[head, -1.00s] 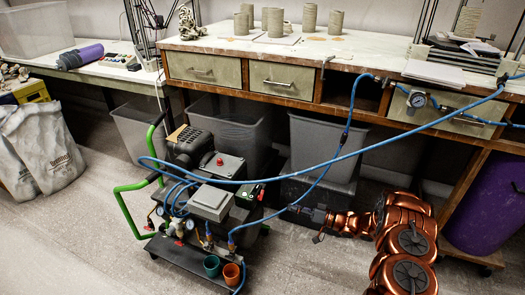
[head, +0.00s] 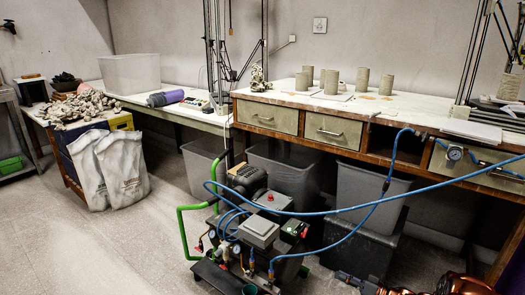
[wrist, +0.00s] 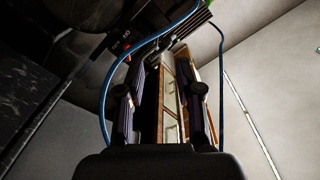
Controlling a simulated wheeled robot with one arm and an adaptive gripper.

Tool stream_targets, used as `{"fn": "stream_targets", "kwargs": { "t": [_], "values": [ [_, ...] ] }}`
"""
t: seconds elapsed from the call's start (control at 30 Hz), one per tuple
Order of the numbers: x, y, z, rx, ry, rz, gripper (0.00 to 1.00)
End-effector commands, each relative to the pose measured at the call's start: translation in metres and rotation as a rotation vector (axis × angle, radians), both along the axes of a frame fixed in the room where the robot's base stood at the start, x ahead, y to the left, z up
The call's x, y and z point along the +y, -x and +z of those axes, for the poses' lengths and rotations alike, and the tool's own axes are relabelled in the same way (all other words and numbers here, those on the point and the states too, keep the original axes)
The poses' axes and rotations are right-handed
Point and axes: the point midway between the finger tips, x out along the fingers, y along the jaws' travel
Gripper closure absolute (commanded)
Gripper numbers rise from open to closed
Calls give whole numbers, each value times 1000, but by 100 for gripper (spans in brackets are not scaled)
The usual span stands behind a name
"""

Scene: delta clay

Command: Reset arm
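My copper-coloured arm (head: 455,284) shows at the bottom right of the head view, mostly cut off by the frame edge. My gripper (head: 345,278) is at its left end, low in front of the dark bin under the workbench. In the wrist view my gripper (wrist: 161,75) has its two dark fingers apart. The gap between them is empty, and the bench drawers (wrist: 170,130) show through it.
A wheeled compressor cart (head: 255,235) with a green handle (head: 187,235) stands left of my arm. A blue hose (head: 330,212) loops from it across to the right. The workbench (head: 290,100) carries several clay cylinders. White sacks (head: 120,170) stand far left; the left floor is clear.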

Motion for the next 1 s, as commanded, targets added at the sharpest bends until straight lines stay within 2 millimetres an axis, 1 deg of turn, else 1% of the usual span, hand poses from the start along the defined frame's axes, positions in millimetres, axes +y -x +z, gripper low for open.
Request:
{"fn": "stream_targets", "kwargs": {
  "t": [0.03,0.23,0.47,0.57,0.67,0.7,0.77,0.8,0.87,0.9,1.0],
  "values": [
    [-3,-3,6,-1,13,-11,65],
    [-15,-19,21,-5,83,-63,65],
    [-26,-44,49,-7,192,-133,65],
    [-33,-58,70,-8,260,-177,65],
    [-43,-74,98,-8,346,-235,65],
    [-48,-81,110,-6,384,-261,65],
    [-54,-88,127,1,438,-299,65],
    [-58,-93,139,3,473,-322,65],
    [-65,-98,155,15,524,-360,65],
    [-69,-101,169,19,556,-383,65],
    [-79,-106,200,37,636,-442,65]
  ]
}}
